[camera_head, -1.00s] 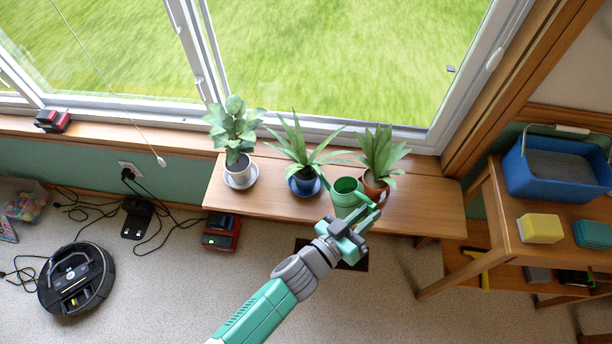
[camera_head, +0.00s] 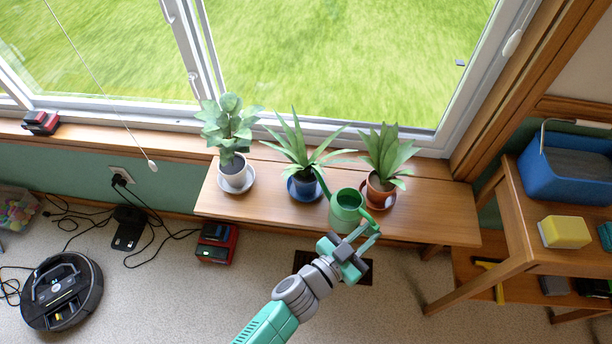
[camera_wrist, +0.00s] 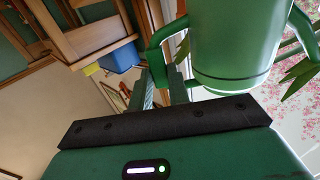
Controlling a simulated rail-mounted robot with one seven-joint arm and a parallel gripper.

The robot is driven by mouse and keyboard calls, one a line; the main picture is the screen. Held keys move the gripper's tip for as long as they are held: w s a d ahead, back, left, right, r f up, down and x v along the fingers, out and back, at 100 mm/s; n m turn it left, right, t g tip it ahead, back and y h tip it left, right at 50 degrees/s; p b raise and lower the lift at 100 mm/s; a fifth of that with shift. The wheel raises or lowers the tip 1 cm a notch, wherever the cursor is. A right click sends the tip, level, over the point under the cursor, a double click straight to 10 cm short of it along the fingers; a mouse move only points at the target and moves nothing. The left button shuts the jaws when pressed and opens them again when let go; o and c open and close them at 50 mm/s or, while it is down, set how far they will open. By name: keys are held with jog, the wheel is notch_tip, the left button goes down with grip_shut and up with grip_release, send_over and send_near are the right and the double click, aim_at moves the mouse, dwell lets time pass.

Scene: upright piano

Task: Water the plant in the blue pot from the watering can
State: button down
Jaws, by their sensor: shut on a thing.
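The green watering can (camera_head: 346,212) is in front of the bench plants, between the blue and terracotta pots in the head view. My gripper (camera_head: 362,246) is shut on its handle (camera_head: 373,226). The wrist view shows the can (camera_wrist: 235,50) large, with the gripper fingers (camera_wrist: 165,92) at the handle. The can looks close to upright, and its spout (camera_head: 323,186) points up-left towards the blue pot (camera_head: 303,190). That pot holds a spiky plant (camera_head: 298,150), whose leaves hide most of the soil. No water shows.
A white-potted plant (camera_head: 232,170) stands left and a terracotta-potted plant (camera_head: 381,192) right on the wooden bench (camera_head: 445,215). The window is behind. A wooden side table (camera_head: 520,235) stands right. A robot vacuum (camera_head: 62,290) is on the floor at left.

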jog(key=shift+r, duration=0.1)
jog(key=s+d+r+p, duration=0.3)
jog(key=s+r+p, duration=0.1)
jog(key=r+p, duration=0.1)
jog(key=shift+p, duration=0.7)
